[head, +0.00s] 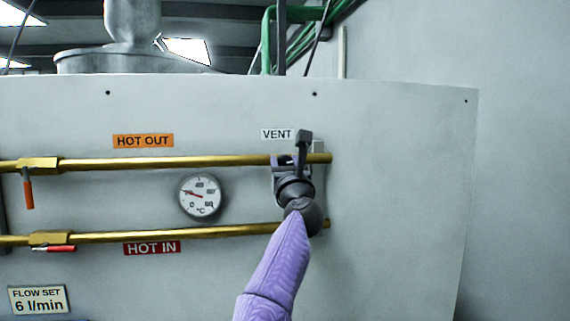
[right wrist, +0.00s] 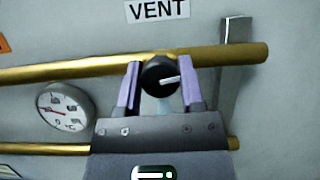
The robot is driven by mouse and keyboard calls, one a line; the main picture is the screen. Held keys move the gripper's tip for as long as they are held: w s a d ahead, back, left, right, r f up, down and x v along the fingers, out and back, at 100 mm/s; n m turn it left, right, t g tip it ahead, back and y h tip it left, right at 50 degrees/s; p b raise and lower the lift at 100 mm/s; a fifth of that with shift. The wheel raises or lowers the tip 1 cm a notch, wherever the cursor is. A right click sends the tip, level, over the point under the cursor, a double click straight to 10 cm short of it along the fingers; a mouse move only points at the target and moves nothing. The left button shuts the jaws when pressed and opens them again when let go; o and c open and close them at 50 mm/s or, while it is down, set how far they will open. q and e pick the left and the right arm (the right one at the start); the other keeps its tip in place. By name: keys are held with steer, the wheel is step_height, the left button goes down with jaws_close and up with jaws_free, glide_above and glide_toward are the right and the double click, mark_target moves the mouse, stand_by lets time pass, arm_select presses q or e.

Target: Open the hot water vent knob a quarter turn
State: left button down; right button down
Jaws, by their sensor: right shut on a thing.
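The hot water vent knob (right wrist: 153,76) is round and black with a white pointer line. It sits on the upper brass pipe below the VENT label (right wrist: 157,10), and the pointer lies nearly level, toward the right and slightly up. My right gripper (right wrist: 160,82) has its two purple fingers on either side of the knob and is shut on it. In the head view my right gripper (head: 289,162) is at the right end of the upper pipe, under the VENT label (head: 277,134); the gripper and wrist hide most of the knob there. My left gripper is not in view.
The upper pipe (head: 220,161) and lower pipe (head: 190,233) run across a grey panel (head: 400,190). A dial gauge (head: 200,196) sits between them. Valves with an orange handle (head: 28,194) and a red handle (head: 60,248) are at left. A grey upright bracket (right wrist: 232,65) stands close right of the gripper.

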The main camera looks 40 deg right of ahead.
steer(key=shift+n, duration=0.6)
steer(key=n+t+y+b, duration=0.1)
steer(key=n+y, duration=0.1)
steer(key=n, duration=0.1)
steer(key=shift+f, duration=0.1)
steer(key=n+y, duration=0.1)
steer(key=n, duration=0.1)
steer(key=n+y, duration=0.1)
steer(key=n, duration=0.2)
steer(key=shift+d+t, duration=0.1)
steer(key=shift+t, duration=0.2)
steer(key=n+y, duration=0.2)
steer(key=n, duration=0.1)
steer(key=shift+n+b, duration=0.3)
steer(key=shift+n+g+y, duration=0.5)
steer(key=shift+n+y, duration=0.3)
steer(key=shift+n, duration=1.1)
steer(key=shift+c, duration=1.1)
jaws_free()
